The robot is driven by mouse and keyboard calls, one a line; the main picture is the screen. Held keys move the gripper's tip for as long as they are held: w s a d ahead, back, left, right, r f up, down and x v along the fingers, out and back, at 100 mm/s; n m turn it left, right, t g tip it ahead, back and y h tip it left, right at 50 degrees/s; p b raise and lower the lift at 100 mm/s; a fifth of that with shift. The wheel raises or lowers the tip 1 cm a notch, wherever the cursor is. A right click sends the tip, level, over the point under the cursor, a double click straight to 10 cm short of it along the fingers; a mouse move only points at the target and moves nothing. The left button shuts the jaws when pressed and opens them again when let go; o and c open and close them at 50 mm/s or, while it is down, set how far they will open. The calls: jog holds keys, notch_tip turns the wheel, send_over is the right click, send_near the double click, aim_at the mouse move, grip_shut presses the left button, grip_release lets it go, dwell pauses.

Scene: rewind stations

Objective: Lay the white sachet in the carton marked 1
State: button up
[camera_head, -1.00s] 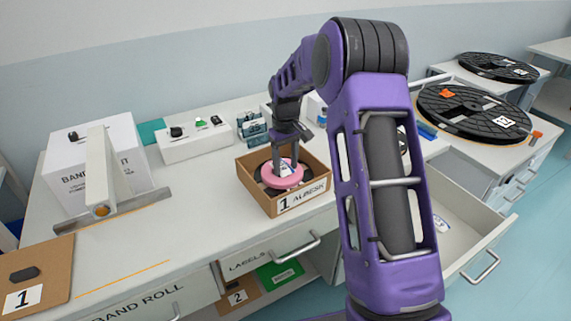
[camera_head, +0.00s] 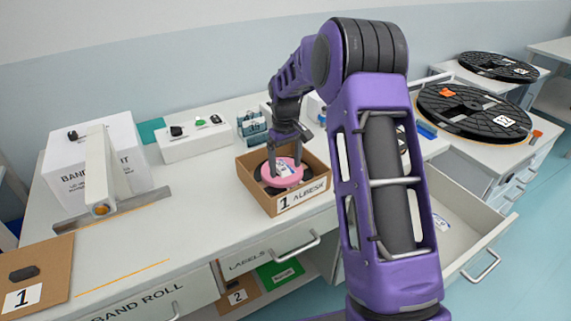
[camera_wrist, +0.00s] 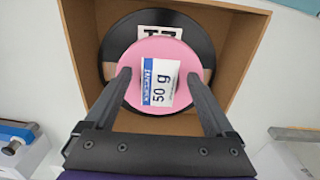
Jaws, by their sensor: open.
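The carton marked 1 (camera_head: 243,171) is an open brown box on the bench, with a "1" label on its front; its wall also shows in the wrist view (camera_wrist: 248,40). Inside it a pink disc (camera_wrist: 187,55) lies on a black reel (camera_wrist: 112,42). The white sachet (camera_wrist: 159,84), with a blue edge and "50 g" print, lies on the pink disc. My gripper (camera_wrist: 158,74) is open over the carton, its fingers on either side of the sachet and apart from it. In the head view my gripper (camera_head: 287,170) reaches down into the carton.
A white box (camera_head: 95,165) and a pale upright fixture stand at the left of the bench. A white block with small items (camera_head: 193,140) is behind the carton. An open drawer (camera_head: 455,225) is at right, holding another small white packet (camera_head: 440,222).

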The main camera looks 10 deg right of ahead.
aim_at(285, 170)
notch_tip(285, 170, up, 13)
jog(key=p, duration=0.1)
jog(key=shift+f, duration=0.2)
